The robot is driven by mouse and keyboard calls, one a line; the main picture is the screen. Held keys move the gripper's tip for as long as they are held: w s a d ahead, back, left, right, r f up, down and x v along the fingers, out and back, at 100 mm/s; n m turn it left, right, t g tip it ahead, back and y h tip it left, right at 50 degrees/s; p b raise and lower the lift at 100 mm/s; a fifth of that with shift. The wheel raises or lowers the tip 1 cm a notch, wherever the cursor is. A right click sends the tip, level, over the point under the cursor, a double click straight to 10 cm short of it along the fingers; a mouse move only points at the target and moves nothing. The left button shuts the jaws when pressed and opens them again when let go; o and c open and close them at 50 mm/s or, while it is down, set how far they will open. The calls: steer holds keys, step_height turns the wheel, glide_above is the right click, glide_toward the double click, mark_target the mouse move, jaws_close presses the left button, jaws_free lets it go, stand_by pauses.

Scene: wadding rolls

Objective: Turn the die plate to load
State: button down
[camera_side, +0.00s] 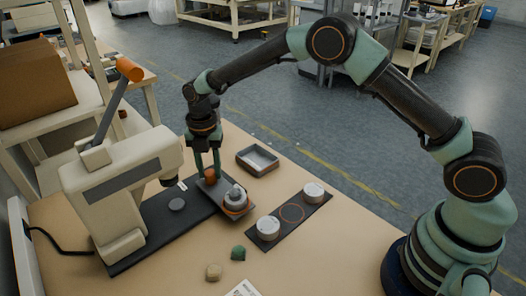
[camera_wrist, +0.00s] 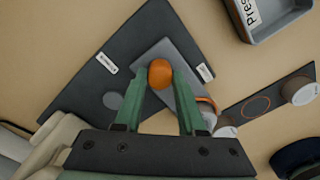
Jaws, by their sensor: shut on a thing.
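The die plate (camera_side: 219,187) is a grey slab on the black base of the press, with an orange knob (camera_side: 210,175) on it. A round metal die with an orange ring (camera_side: 235,197) sits at its near right end, clear of the press head. The cream press (camera_side: 115,190) stands on the left with its orange-tipped lever raised. My gripper (camera_wrist: 160,76) is shut on the knob from above, one green finger on each side. In the wrist view the plate (camera_wrist: 150,58) runs diagonally under the fingers, which partly hide the die. A small white label (camera_wrist: 205,73) lies beside the plate.
A grey open tray (camera_side: 257,160) lies behind the plate. A dark strip (camera_side: 275,225) with two pale rolls and an orange ring mark lies to the right. A green lump (camera_side: 238,253) and a beige lump (camera_side: 213,271) lie in front.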

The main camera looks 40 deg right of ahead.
steer(key=shift+r, duration=0.15)
steer(key=c, duration=0.5)
jaws_free()
step_height(320, 180, up, 12)
